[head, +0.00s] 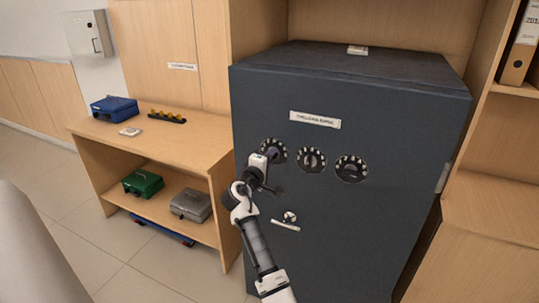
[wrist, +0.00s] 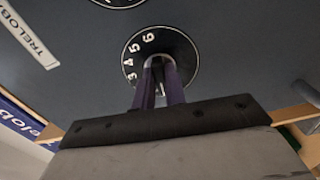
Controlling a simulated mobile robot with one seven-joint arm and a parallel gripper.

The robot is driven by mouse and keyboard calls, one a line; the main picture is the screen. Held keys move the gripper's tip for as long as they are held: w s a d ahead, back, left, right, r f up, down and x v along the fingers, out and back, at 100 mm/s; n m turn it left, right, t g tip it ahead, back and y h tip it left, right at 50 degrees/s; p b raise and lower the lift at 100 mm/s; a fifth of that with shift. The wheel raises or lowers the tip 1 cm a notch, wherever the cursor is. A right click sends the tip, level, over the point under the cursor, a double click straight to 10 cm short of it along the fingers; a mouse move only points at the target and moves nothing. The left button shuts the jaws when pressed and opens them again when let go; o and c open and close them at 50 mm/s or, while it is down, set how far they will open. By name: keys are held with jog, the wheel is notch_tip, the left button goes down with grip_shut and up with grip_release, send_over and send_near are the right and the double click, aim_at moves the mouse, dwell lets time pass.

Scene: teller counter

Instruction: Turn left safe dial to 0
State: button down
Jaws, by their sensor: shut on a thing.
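The dark grey safe (head: 345,225) stands in the middle of the head view with a row of three round dials on its door. My gripper (head: 270,158) is at the left dial (head: 280,146) and partly covers it. In the wrist view my gripper (wrist: 161,75) has its purple fingers shut on the knob of the left dial (wrist: 177,40). The numbers 3, 4, 5 and 6 show on its black face; the other numbers are hidden by the fingers or too small to read. The middle dial (head: 311,160) and the right dial (head: 351,169) are free.
A door handle (head: 286,225) with a small round lock sits below the dials. A wooden shelf (head: 205,146) at left holds a blue box (head: 114,108), a green box (head: 143,183) and a grey box (head: 191,205). A wooden cabinet (head: 490,235) stands close at right.

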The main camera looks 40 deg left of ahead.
jog(key=shift+n, duration=0.5)
jog(key=shift+p, duration=0.3)
jog(key=c, duration=1.4)
grip_release()
jog(key=shift+c, duration=0.2)
jog(key=b+v, duration=0.3)
jog(key=v, duration=1)
jog(key=shift+s+b, duration=0.3)
jog(key=shift+s, duration=0.1)
